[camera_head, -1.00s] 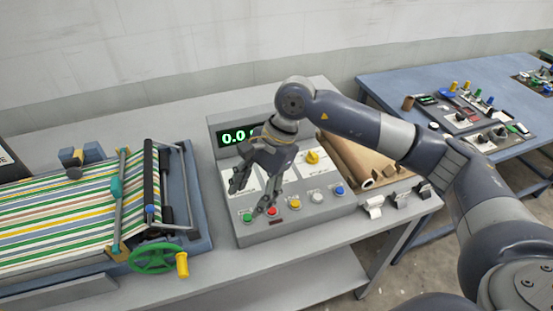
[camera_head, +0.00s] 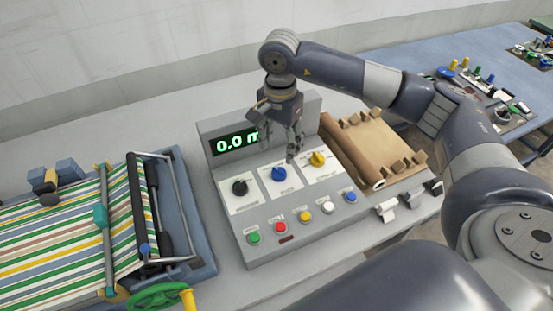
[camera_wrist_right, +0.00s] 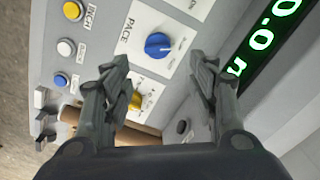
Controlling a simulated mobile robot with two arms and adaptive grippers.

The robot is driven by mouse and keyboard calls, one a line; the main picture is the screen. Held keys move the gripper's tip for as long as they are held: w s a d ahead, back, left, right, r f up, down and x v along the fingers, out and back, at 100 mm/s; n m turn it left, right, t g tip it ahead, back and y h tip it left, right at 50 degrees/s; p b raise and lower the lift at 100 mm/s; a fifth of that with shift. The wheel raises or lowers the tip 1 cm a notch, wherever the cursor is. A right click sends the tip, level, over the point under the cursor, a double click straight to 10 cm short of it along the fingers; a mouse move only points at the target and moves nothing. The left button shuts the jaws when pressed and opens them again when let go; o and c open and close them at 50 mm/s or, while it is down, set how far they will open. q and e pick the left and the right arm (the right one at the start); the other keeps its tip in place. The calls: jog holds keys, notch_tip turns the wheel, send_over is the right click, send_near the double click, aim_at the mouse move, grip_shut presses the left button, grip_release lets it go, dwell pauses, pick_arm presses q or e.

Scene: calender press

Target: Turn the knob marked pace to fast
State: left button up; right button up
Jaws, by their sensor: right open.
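The knob marked PACE is a blue dial on a white plate, in the middle of the control box's row of knobs in the head view (camera_head: 279,174). In the right wrist view the blue knob (camera_wrist_right: 158,45) sits beyond the gap between the fingertips, with PACE printed beside it; the smaller scale words are too small to read. My right gripper (camera_head: 274,138) hangs above and behind the blue knob, fingers pointing down, open, empty and apart from it. In the wrist view its two fingers (camera_wrist_right: 163,68) are spread wide. My left gripper is not in view.
A black knob (camera_head: 239,187) and a yellow knob (camera_head: 318,158) flank the blue one. Several coloured buttons (camera_head: 305,216) line the box's front. The green display (camera_head: 234,142) is partly covered by my gripper. A striped-cloth roller machine (camera_head: 115,226) stands left, a brown roll (camera_head: 352,150) right.

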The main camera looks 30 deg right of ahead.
aim_at(280, 169)
jog(key=f, duration=0.1)
jog(key=s+f+p, duration=0.1)
jog(key=f, duration=0.1)
notch_tip(280, 169, down, 3)
jog(key=shift+w+p, duration=0.15)
jog(key=shift+p, duration=0.45)
jog(key=shift+w+f, duration=0.15)
jog(key=shift+f, duration=1.1)
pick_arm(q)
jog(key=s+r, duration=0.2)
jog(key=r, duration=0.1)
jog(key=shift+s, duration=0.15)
pick_arm(e)
jog(key=c, duration=1.1)
